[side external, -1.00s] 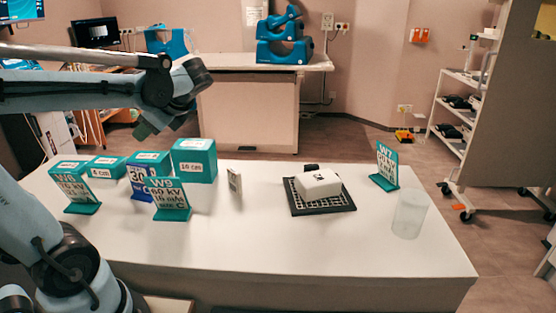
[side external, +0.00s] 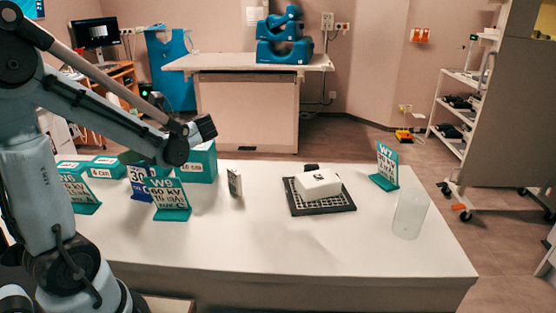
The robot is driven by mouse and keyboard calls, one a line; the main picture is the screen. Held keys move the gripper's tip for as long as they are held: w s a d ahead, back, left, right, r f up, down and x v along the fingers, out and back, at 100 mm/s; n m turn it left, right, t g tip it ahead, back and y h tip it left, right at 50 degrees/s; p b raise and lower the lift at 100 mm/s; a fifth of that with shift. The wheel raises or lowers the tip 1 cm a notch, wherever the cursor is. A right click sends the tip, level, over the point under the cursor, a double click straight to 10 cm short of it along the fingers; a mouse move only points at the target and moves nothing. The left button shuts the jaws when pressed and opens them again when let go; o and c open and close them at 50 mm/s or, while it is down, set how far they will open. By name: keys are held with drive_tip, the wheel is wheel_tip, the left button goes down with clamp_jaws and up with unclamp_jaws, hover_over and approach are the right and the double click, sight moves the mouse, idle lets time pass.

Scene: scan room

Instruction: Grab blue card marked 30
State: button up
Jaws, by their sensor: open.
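The blue card marked 30 (side external: 137,176) stands on the white table among teal cards and boxes at the left. Its lower right is hidden behind the teal W9 card (side external: 170,200). My gripper (side external: 131,157) is low, just above or behind the top of the blue card as seen here. The wrist partly hides it, and I cannot tell whether it touches the card. The gripper is open, with nothing seen in it.
Teal boxes (side external: 104,168) and (side external: 203,162) a larger teal box stand close around the blue card. A W6 card (side external: 80,192) is at left. A black grid plate with a white block (side external: 318,184), a W7 card (side external: 386,168) and a clear cup (side external: 409,214) stand right. The front is clear.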

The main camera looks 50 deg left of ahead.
sight(128, 169)
drive_tip(key=shift+f, duration=0.4)
wheel_tip(128, 169, down, 3)
drive_tip(key=shift+r, duration=0.1)
drive_tip(key=shift+x, duration=1.2)
drive_tip(key=shift+s+a, duration=0.2)
clamp_jaws()
